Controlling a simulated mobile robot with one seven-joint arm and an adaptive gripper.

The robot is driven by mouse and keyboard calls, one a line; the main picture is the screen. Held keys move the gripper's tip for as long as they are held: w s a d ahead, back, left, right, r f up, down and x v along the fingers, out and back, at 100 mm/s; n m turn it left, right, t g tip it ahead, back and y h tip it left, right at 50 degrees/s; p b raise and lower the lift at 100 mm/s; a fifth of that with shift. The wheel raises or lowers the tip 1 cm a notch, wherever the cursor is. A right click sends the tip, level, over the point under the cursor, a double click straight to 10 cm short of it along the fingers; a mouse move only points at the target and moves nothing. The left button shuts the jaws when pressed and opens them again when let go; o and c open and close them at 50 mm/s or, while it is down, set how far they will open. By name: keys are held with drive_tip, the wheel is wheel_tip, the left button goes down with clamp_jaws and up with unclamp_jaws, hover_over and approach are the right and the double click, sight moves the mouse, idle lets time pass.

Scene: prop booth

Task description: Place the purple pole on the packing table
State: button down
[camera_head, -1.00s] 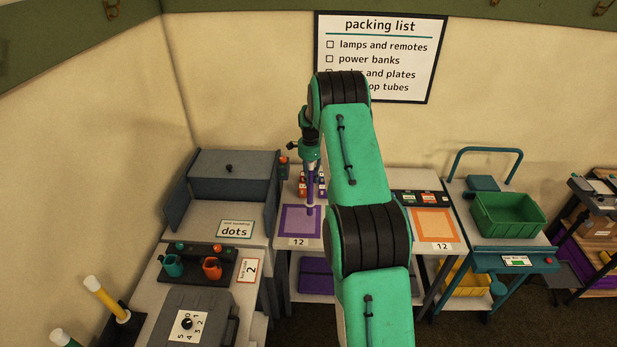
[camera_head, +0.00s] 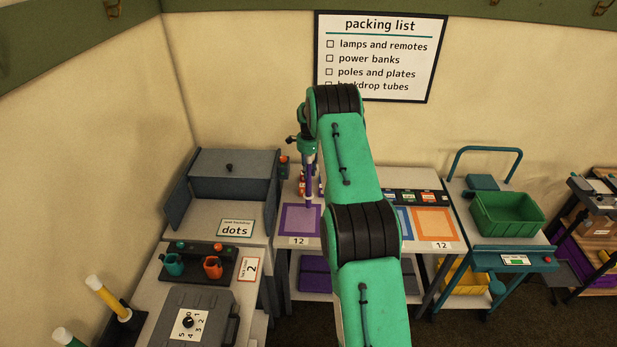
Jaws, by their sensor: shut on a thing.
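My gripper (camera_head: 308,158) is small in the head view and partly hidden by my own arm. It is shut on the purple pole (camera_head: 308,190), which hangs upright below it. The pole's lower end shows over the purple square (camera_head: 293,219) on the packing table (camera_head: 282,239), near the square's upper right. I cannot tell whether the pole's foot touches the table. A "12" label sits at the square's front edge.
Orange and blue squares (camera_head: 434,223) lie at the table's right. Small red and purple items (camera_head: 301,185) stand behind the pole. A grey booth (camera_head: 232,172) stands left; a cart with a green crate (camera_head: 507,214) stands right. My arm hides the table's middle.

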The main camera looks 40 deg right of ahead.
sight(309, 176)
drive_tip(key=shift+f+p, duration=0.3)
drive_tip(key=shift+f, duration=1.45)
drive_tip(key=c, duration=1.5)
unclamp_jaws()
wheel_tip(309, 176, up, 12)
drive_tip(key=shift+r+b, duration=0.15)
drive_tip(key=shift+b, duration=0.7)
drive_tip(key=shift+r, duration=0.1)
